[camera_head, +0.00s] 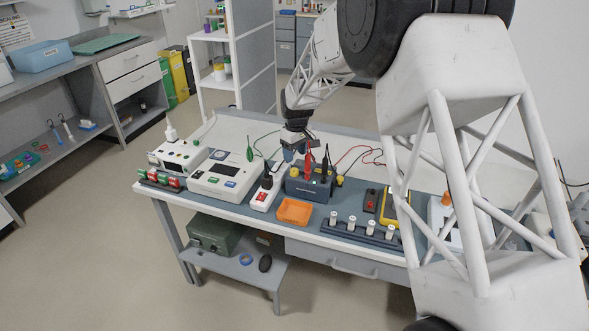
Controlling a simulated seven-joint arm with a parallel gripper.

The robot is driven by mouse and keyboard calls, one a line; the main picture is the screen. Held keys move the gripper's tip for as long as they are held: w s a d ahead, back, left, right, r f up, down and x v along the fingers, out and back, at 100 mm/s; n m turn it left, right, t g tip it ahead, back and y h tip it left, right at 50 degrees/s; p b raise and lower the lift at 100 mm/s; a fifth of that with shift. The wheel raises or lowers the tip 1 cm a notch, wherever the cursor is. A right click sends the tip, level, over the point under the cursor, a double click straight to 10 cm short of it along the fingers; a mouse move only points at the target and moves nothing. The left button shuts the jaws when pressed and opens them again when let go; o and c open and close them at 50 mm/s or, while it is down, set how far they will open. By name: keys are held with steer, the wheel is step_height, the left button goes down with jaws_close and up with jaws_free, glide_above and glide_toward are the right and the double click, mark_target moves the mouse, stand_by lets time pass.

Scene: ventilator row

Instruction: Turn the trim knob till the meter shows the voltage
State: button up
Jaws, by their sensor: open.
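A dark blue box (309,188) stands near the middle of the bench, with red and black probes (325,164) upright in its top and yellow knobs at its sides. I cannot tell which knob is the trim knob. A yellow meter (389,208) is to the right, partly hidden by my arm. Its reading cannot be made out. My gripper (289,154) is just above and behind the left part of the blue box. It looks empty, its jaws are open, and its fingertips are small and partly hidden. I cannot tell whether it touches anything.
An orange tray (294,222) lies in front of the box. A white power strip (264,196) and a white instrument (226,174) stand to the left. A dark rack of white-capped vials (361,233) stands at the front right. Red and green leads lie behind the box.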

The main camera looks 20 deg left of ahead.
mark_target(295, 170)
steer(key=shift+s+a+f, duration=0.1)
steer(key=shift+s+f, duration=0.05)
steer(key=shift+f, duration=3.3)
steer(key=c, duration=0.9)
